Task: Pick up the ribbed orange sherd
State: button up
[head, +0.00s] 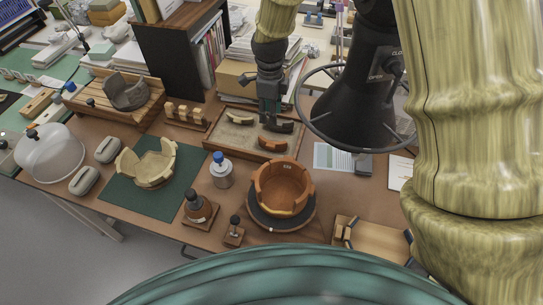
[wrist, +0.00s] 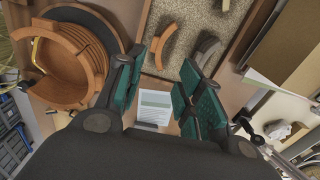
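An orange curved sherd (head: 272,144) lies in the shallow tray (head: 222,143); ribs cannot be made out at this size. In the wrist view the orange sherd (wrist: 164,46) appears between and beyond my fingertips. My gripper (head: 268,121) hangs over the tray, just behind the orange sherd in the head view. In the wrist view my gripper (wrist: 163,60) has its teal-padded fingers spread with nothing held. A dark grey sherd (head: 285,126) lies close by, partly behind my gripper; it also shows in the wrist view (wrist: 206,49). A tan-orange sherd (head: 240,118) lies at the tray's back left.
A partly built orange pot (head: 283,183) stands on a dark turntable (head: 255,217) in front of the tray. A cream pot (head: 147,165) sits on a green mat (head: 121,192). A blue-capped jar (head: 221,172) stands between. A black lamp or hood (head: 352,110) is right of the tray.

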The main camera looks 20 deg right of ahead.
jog(key=b, duration=0.3)
send_over(271, 143)
notch_tip(271, 143, down, 4)
jog(key=shift+w+f+p, duration=0.1)
jog(key=shift+f+p, duration=1.35)
jog(key=shift+f, duration=4.1)
jog(key=c, duration=0.6)
